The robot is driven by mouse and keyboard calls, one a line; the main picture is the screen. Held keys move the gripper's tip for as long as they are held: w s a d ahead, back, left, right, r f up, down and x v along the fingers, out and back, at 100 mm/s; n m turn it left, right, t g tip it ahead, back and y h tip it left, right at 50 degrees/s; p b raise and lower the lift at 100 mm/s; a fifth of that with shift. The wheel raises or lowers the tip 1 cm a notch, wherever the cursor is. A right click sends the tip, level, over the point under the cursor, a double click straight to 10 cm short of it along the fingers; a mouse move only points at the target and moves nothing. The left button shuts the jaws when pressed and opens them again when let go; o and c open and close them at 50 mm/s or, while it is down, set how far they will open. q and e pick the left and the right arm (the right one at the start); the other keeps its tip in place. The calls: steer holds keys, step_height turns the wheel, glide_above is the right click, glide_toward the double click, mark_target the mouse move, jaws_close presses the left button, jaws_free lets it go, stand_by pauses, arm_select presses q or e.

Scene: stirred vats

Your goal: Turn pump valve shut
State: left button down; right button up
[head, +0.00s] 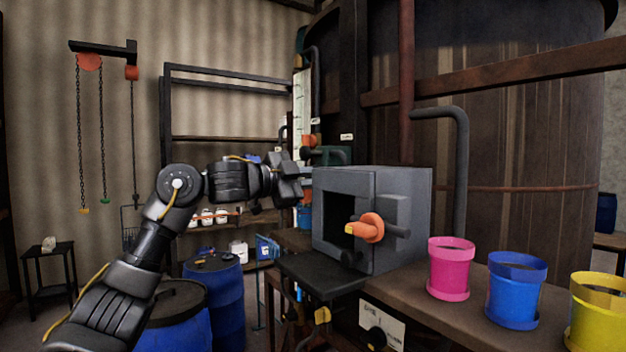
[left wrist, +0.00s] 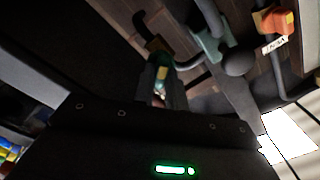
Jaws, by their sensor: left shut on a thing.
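My left gripper (head: 300,172) reaches in from the left, beside the teal pipework (head: 335,155) behind the grey box. In the left wrist view the fingers (left wrist: 161,95) are close together, shut on a small teal and yellowish part (left wrist: 162,73). It is mostly hidden, and I cannot tell for sure that it is the pump valve's handle. A teal fitting (left wrist: 211,44) and a dark round knob (left wrist: 238,62) lie just beyond. An orange valve part (left wrist: 275,20) with a white label is apart from the fingers; orange also shows above the gripper (head: 309,140). My right gripper is not in view.
A grey box (head: 345,190) with an orange, yellow-tipped handle (head: 368,228) stands right of the gripper. Pink (head: 450,270), blue (head: 515,291) and yellow (head: 597,312) buckets stand on the bench. Blue drums (head: 222,295) stand below the arm. A large wooden vat (head: 510,150) fills the back right.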

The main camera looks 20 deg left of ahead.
arm_select(q)
steer(key=shift+f+m, duration=0.15)
steer(key=shift+m, duration=3.35)
steer(key=c, duration=1.4)
jaws_free()
steer(key=shift+s, duration=0.1)
steer(key=shift+c, duration=0.2)
